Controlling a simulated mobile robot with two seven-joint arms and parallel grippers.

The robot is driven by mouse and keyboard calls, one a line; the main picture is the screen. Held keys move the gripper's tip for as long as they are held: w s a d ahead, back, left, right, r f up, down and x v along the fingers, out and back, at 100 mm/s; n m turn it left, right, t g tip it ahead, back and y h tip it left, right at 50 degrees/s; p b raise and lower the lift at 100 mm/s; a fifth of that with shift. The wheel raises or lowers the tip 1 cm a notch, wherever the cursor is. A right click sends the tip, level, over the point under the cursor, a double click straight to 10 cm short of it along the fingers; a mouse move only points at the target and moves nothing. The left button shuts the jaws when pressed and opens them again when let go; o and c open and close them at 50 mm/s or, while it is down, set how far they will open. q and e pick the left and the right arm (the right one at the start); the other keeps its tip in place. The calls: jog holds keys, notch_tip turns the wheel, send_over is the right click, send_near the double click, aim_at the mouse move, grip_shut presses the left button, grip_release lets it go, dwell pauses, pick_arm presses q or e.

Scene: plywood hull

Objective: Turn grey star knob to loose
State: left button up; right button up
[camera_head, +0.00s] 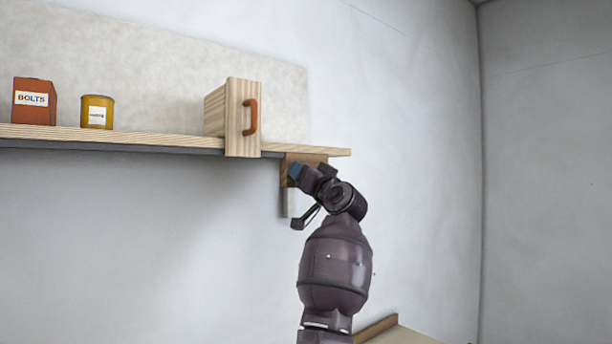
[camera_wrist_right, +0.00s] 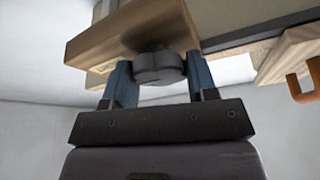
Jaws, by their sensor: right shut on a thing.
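The grey star knob (camera_wrist_right: 158,66) shows in the right wrist view, on the underside or face of a wooden block (camera_wrist_right: 125,35). My right gripper (camera_wrist_right: 160,80) has its two blue fingers on either side of the knob and is shut on it. In the head view my right gripper (camera_head: 296,172) is up against the wooden block (camera_head: 290,180) under the right end of the shelf. The knob is hidden there behind the gripper. No label or mark on the knob can be read. My left gripper is not in view.
A wooden shelf (camera_head: 170,140) runs along the wall above my right arm. The wall below is clear.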

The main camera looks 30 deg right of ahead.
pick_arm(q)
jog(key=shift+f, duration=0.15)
pick_arm(e)
jog(key=shift+n, duration=0.3)
pick_arm(q)
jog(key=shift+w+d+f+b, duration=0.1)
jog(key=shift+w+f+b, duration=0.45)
jog(key=shift+b, duration=1)
pick_arm(e)
jog(key=shift+n+g+y, duration=0.8)
jog(key=shift+n+y, duration=0.85)
jog(key=shift+n, duration=2.25)
jog(key=shift+n+g+y, duration=0.8)
jog(key=shift+n+y, duration=0.8)
jog(key=shift+n, duration=2.3)
jog(key=shift+n+g+y, duration=0.8)
jog(key=shift+n+y, duration=0.85)
jog(key=shift+n, duration=2.25)
jog(key=o, duration=0.5)
jog(key=shift+o, duration=0.2)
jog(key=shift+s, duration=0.1)
